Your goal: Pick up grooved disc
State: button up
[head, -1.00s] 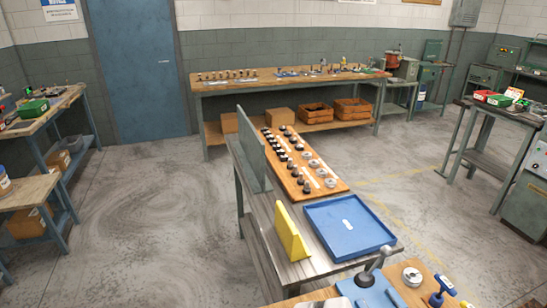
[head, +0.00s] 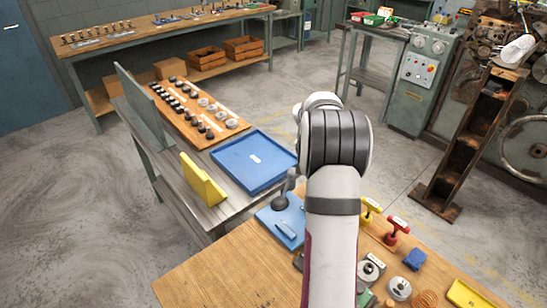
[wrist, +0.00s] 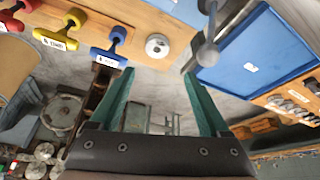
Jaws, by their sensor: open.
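A round silver disc (wrist: 158,45) with a dark centre lies on the wooden bench (wrist: 170,14) at the top middle of the wrist view; I cannot make out a groove. It lies beside the blue T-handle (wrist: 109,47) and the metal lever (wrist: 208,40). My gripper (wrist: 159,76) is open and empty, its two green fingers spread and pointing towards the disc, apart from it. In the head view my arm covers the disc's part of the bench, and my gripper is hidden.
A blue tray (head: 255,160) and a yellow angled block (head: 203,180) stand on the grey table. A wooden board (head: 180,128) carries several small parts. Yellow (head: 370,210) and red (head: 397,229) T-handles and several small parts crowd the near bench.

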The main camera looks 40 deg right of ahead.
jog(key=x, duration=1)
jog(key=d+x, duration=0.1)
jog(key=x, duration=0.5)
jog(key=shift+s+r, duration=0.1)
jog(key=shift+s, duration=0.1)
grip_shut()
